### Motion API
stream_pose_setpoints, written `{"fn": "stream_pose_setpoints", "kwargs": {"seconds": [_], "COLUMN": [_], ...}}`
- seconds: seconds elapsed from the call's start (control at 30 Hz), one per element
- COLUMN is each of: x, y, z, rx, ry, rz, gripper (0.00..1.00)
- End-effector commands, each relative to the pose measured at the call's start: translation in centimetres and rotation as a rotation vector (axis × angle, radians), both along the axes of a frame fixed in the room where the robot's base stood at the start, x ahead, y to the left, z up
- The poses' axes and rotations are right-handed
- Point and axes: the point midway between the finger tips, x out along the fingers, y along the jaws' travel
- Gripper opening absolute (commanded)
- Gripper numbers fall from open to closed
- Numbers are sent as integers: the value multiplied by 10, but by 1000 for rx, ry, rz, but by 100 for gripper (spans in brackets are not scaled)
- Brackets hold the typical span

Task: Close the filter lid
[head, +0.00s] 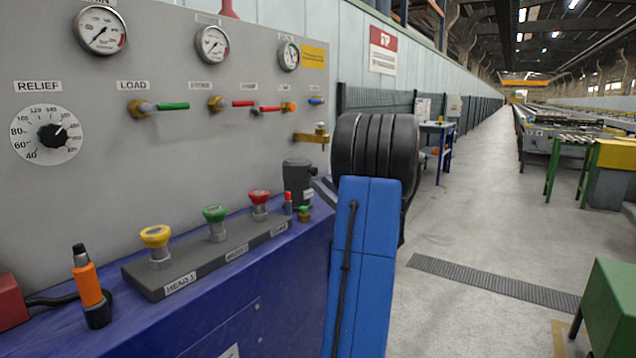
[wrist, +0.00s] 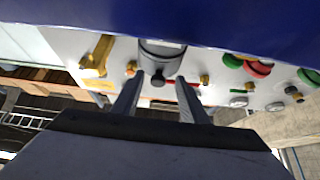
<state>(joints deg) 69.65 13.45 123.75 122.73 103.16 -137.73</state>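The filter (head: 299,184) is a dark grey canister with a pale label, standing against the panel beside my arm in the head view. Its right side is partly hidden by my arm. In the wrist view the filter (wrist: 163,57) shows inverted, with a dark round knob at its lower end. Whether the lid is open or shut I cannot tell. My gripper (wrist: 158,97) has its two grey fingers apart with nothing visible held between them. The knob appears between the finger lines, apparently beyond the tips. In the head view the fingers are mostly hidden behind my arm.
A brass valve (head: 318,137) is on the panel just above the filter. Small red and green fittings stand at the filter's foot. A button box (head: 212,256) and an orange-handled stick (head: 89,288) are on the blue ledge.

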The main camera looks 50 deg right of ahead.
Motion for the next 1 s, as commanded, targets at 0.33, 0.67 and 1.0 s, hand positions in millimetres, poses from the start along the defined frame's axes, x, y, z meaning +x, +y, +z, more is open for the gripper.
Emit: {"fn": "stream_pose_setpoints", "kwargs": {"seconds": [0.33,0.67,1.0], "x": [-62,-108,-119], "y": [-7,-11,-11], "z": [-37,-66,-73], "rx": [5,5,4], "ry": [-1,-1,-1], "rz": [-6,-6,-5], "gripper": [40,40,40]}}
